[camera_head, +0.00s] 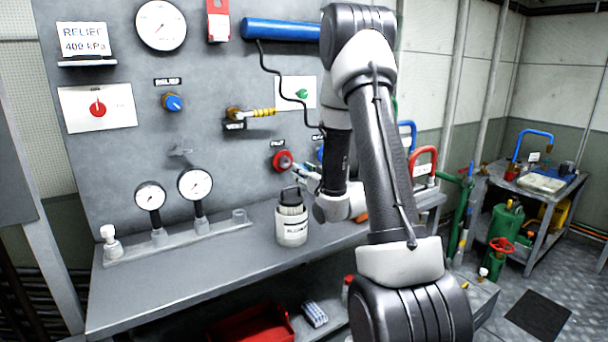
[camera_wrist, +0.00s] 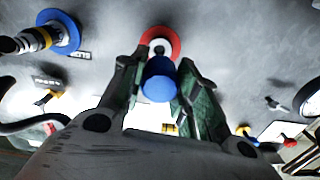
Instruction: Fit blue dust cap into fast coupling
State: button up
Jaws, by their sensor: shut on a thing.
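My gripper (camera_wrist: 160,75) is shut on the blue dust cap (camera_wrist: 158,82), which sits between the two finger pads in the wrist view. Just beyond the cap is a fast coupling with a red ring (camera_wrist: 172,36) on the panel; its centre is partly covered by the cap. Whether cap and coupling touch, I cannot tell. In the head view, the red-ringed coupling (camera_head: 283,161) shows on the grey panel, with my gripper (camera_head: 300,174) close at its lower right. The cap is not clear there.
A second coupling with a blue ring (camera_wrist: 66,33) and a hose fitting is beside the red one. A labelled pot (camera_head: 291,227) stands on the bench (camera_head: 180,285) below my gripper. Gauges (camera_head: 195,184) stand to the left.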

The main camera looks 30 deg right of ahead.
jog(key=shift+w+a, duration=0.1)
jog(key=shift+w, duration=2.2)
jog(key=shift+w, duration=1.45)
jog(key=o, duration=1.2)
